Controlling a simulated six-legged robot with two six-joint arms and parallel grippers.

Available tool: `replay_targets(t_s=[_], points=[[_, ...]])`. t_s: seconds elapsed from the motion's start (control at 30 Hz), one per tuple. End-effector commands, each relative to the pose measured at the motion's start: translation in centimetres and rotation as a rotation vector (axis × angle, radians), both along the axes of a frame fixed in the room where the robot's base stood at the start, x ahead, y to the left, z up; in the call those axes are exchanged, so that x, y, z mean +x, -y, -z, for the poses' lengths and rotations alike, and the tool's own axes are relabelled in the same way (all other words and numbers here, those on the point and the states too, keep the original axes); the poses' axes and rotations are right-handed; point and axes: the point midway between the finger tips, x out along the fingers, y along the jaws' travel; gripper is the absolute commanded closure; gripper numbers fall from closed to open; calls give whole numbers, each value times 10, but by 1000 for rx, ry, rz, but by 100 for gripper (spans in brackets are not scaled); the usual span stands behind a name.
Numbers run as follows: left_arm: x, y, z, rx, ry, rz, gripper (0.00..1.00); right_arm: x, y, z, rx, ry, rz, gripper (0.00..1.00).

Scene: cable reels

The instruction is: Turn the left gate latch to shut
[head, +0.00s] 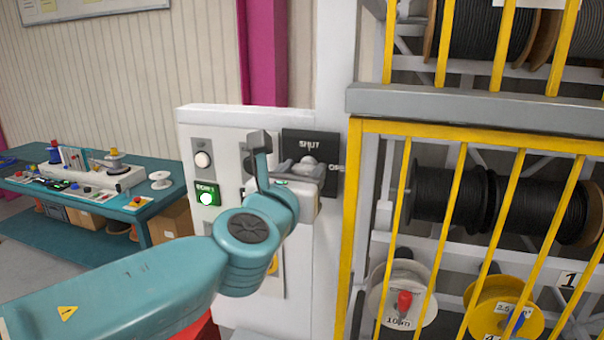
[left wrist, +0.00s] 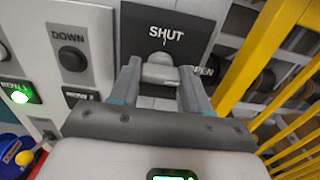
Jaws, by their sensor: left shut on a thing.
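The gate latch is a grey knob (head: 309,162) on a dark plate (head: 324,147). The plate reads SHUT at its top and OPEN, partly covered, at its right. The plate and the knob (left wrist: 161,70) also show in the left wrist view, with the knob between my fingers. My left gripper (head: 296,172) is shut on the latch knob, facing the panel. Its two fingers (left wrist: 161,86) stand on either side of it. My gripper hides part of the latch, so I cannot tell exactly which way it points. My right gripper is in neither view.
A white control panel (head: 221,124) holds buttons and a lit green lamp (head: 207,198) left of the latch. The yellow barred gate (head: 352,230) stands just right, with cable reels (head: 447,194) behind it. A teal workbench (head: 123,210) is at the far left.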

Motion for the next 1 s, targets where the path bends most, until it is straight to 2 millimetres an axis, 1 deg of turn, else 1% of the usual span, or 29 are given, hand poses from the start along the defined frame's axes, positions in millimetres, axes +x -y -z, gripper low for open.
replay_targets(t_s=[0.17, 0.37, 1.0], points=[[0, 0, 2, -40, -13, 0, 84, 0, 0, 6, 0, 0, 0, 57], [0, 0, 4, -152, -48, 0, 84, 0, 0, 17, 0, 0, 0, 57], [0, 1, 4, -720, -235, 2, 84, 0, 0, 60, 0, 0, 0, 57]])
